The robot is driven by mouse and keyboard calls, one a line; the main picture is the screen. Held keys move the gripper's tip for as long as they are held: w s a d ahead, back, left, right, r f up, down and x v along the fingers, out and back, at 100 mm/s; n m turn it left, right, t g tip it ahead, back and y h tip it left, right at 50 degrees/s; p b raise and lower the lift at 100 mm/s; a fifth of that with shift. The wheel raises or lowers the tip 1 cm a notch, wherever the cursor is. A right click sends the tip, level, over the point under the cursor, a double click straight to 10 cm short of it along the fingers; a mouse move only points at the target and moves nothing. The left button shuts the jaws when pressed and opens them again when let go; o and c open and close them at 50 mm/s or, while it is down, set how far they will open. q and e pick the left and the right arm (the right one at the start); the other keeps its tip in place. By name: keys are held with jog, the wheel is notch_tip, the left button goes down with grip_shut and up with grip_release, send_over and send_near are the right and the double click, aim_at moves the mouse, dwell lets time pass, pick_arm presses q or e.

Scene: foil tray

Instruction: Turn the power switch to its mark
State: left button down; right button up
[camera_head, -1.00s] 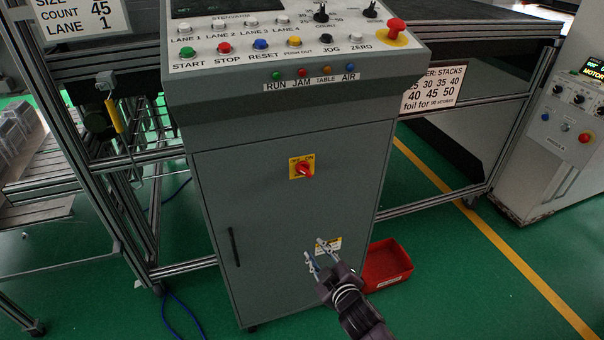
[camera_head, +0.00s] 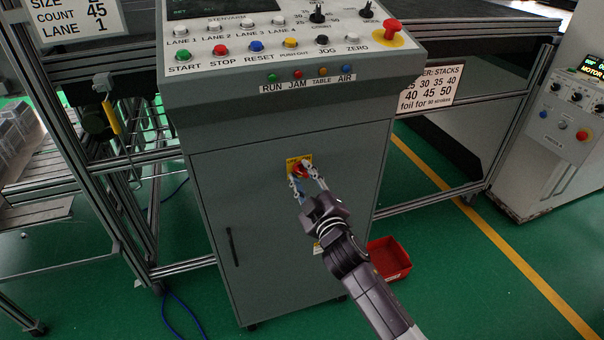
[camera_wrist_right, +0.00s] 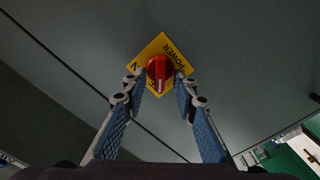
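The power switch (camera_head: 301,170) is a red rotary knob on a yellow plate (camera_head: 292,161), on the front of the grey cabinet. In the right wrist view the red knob (camera_wrist_right: 159,72) shows a pale pointer line, and the yellow plate (camera_wrist_right: 155,48) reads POWER, with its other lettering partly hidden. My right gripper (camera_head: 306,179) is at the switch from below. In the wrist view its fingers (camera_wrist_right: 160,84) are open, one on either side of the knob; I cannot tell whether they touch it. My left gripper is not in view.
The grey cabinet (camera_head: 232,185) carries a sloped panel of buttons and a red emergency stop (camera_head: 391,27) above the switch. A red bin (camera_head: 390,260) stands on the green floor at the cabinet's right. Metal frames flank the cabinet.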

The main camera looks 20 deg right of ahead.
jog(key=shift+w, duration=0.2)
grip_shut()
jog(key=shift+m, duration=0.4)
jog(key=m+p, duration=0.1)
jog(key=m, duration=0.1)
jog(key=shift+r+m, duration=0.1)
jog(key=shift+m, duration=0.3)
jog(key=m+p, duration=0.1)
jog(key=m, duration=0.1)
jog(key=m+p, duration=0.1)
jog(key=m, duration=0.1)
jog(key=shift+d+m, duration=0.2)
jog(key=shift+m, duration=0.1)
jog(key=m+p, duration=0.2)
jog(key=m, duration=0.3)
jog(key=shift+d, duration=0.15)
jog(key=m+p, duration=0.1)
jog(key=m, duration=0.3)
jog(key=shift+d+m, duration=0.15)
jog(key=shift+m, duration=0.15)
